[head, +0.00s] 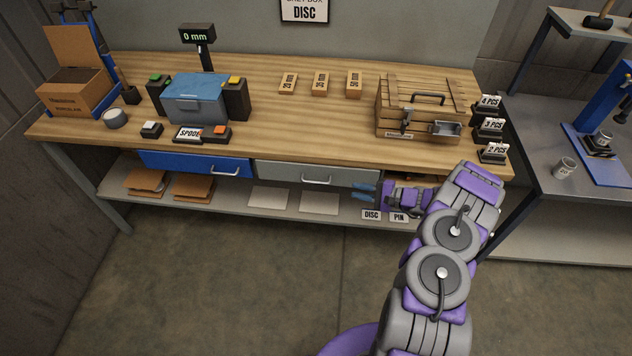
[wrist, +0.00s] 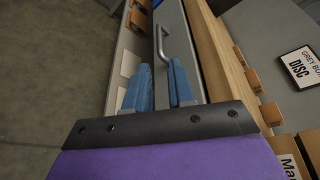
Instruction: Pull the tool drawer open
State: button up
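Two drawers sit under the front edge of the workbench: a blue drawer (head: 190,163) on the left and a grey drawer (head: 290,171) on the right. Both look closed; I cannot tell which is the tool drawer. The grey drawer has a metal bar handle (head: 316,181). My gripper (head: 356,190) is right of that handle, in front of the bench edge, with its blue fingers pointing left. In the wrist view my gripper (wrist: 160,64) is open and empty. The grey drawer's handle (wrist: 160,44) lies beyond the fingertips, apart from them.
A lower shelf (head: 235,203) holds brown and pale flat pieces, with DISC (head: 371,215) and PIN labels at its front edge. A blue box (head: 195,98) and a wooden crate (head: 418,105) stand on the bench. A side table (head: 540,160) is at right. The floor in front is clear.

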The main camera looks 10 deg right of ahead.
aim_at(321, 183)
jog(key=b+x, duration=0.1)
jog(key=x, duration=0.4)
jog(key=b+x, duration=0.1)
jog(key=x, duration=0.4)
jog(key=f+b+x, duration=0.1)
jog(key=x, duration=0.4)
jog(key=shift+w+d+f, duration=0.15)
jog(key=shift+w+d, duration=0.15)
jog(key=shift+w, duration=0.05)
jog(key=shift+w+a, duration=0.4)
jog(key=shift+a, duration=0.2)
jog(key=shift+c, duration=0.2)
grip_shut()
